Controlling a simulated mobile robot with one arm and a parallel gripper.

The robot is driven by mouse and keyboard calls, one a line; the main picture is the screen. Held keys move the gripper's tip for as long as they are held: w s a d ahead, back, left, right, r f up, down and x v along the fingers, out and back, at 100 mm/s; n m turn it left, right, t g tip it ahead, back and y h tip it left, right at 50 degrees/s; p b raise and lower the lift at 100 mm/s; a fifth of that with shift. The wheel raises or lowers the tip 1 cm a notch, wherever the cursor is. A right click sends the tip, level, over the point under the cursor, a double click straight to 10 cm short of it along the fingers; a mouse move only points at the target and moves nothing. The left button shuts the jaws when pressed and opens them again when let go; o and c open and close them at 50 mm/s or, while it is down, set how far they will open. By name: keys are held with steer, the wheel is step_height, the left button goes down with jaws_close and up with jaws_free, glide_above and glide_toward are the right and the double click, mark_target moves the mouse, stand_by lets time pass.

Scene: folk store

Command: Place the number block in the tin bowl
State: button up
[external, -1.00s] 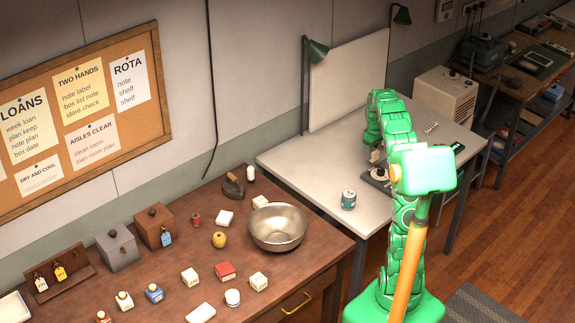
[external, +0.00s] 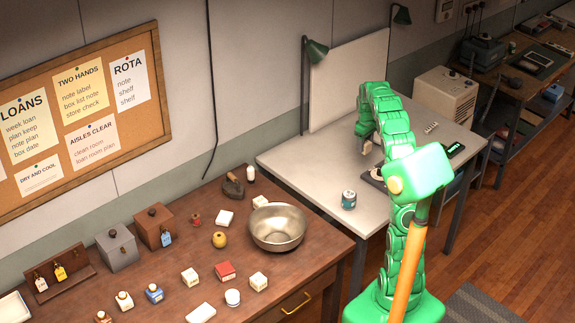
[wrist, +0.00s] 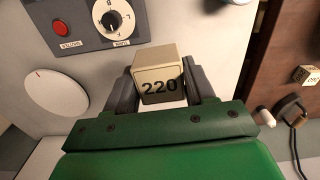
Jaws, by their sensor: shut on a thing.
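The number block (wrist: 159,82), a cream cube marked 220, sits between the two fingers of my gripper (wrist: 158,92) in the wrist view. My gripper is shut on it. In the external view my gripper (external: 367,146) hangs over the pale table, with the small block just showing at its tips. The tin bowl (external: 278,240) is a wide, shiny metal bowl standing on the right part of the brown table. It looks empty. My gripper is apart from it, to its upper right in the picture.

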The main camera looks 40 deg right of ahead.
steer(key=w+a+n, duration=0.2)
steer(key=w+a, duration=0.2)
steer(key=a, duration=1.1)
steer(key=n, duration=0.6)
glide_above(278, 242)
step_height(278, 242, down, 7)
steer(key=shift+a+f, duration=0.1)
steer(key=shift+f, duration=5.15)
steer(key=o, duration=1.1)
steer(key=shift+f, duration=0.1)
